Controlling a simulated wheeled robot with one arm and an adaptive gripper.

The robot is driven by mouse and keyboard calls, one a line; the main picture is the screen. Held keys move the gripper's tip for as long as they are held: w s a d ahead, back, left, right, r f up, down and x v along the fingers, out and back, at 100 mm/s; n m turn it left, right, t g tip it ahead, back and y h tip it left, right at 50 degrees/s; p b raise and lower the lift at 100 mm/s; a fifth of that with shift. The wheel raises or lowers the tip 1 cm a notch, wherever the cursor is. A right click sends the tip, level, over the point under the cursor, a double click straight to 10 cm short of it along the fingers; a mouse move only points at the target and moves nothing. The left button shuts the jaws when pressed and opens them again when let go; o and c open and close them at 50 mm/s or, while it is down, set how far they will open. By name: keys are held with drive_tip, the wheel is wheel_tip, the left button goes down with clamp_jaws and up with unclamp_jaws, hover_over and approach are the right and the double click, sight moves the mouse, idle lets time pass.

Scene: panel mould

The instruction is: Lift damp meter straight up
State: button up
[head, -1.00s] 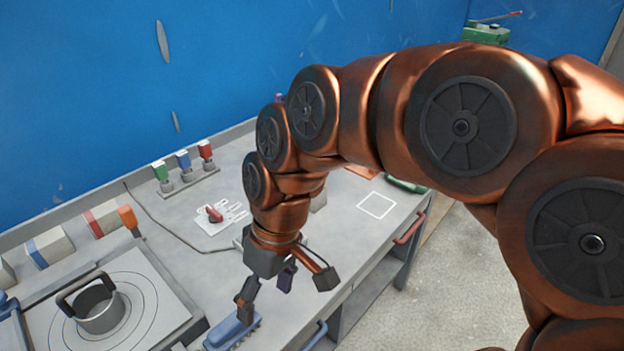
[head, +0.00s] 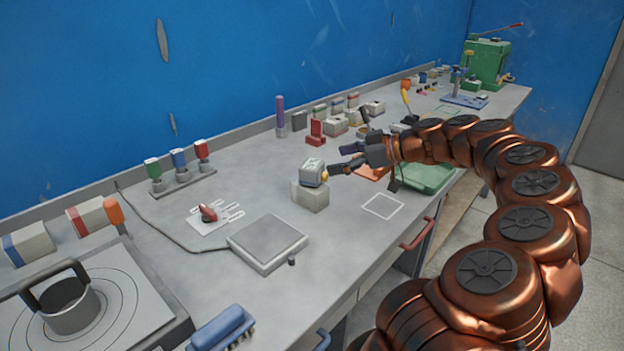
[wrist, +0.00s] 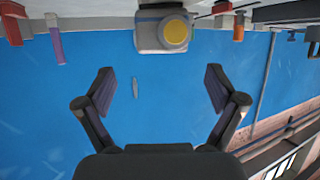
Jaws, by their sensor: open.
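The damp meter appears to be the small grey box with a pale top face (head: 313,172) and a yellow round part on its right side. It stands on a light grey block (head: 310,195). My gripper (head: 340,159) is just right of it, reaching sideways, with fingers open and empty. In the wrist view, the table shows at the top. The meter (wrist: 150,38), with its yellow disc facing me, is at the top centre. It lies beyond the open fingertips (wrist: 158,78), not between them.
A flat grey plate (head: 268,240) and a white square outline (head: 383,206) lie nearby. A red block (head: 316,133) and a purple-topped post (head: 280,115) stand behind. A green tray (head: 430,178) is under my arm. A pot (head: 68,305) is at front left.

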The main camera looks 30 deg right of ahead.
sight(314, 164)
drive_tip(key=p+x, duration=0.1)
drive_tip(key=x, duration=0.6)
drive_tip(key=shift+a+p, duration=0.25)
drive_tip(key=shift+p, duration=0.05)
drive_tip(key=c, duration=1.7)
drive_tip(key=shift+r, duration=0.1)
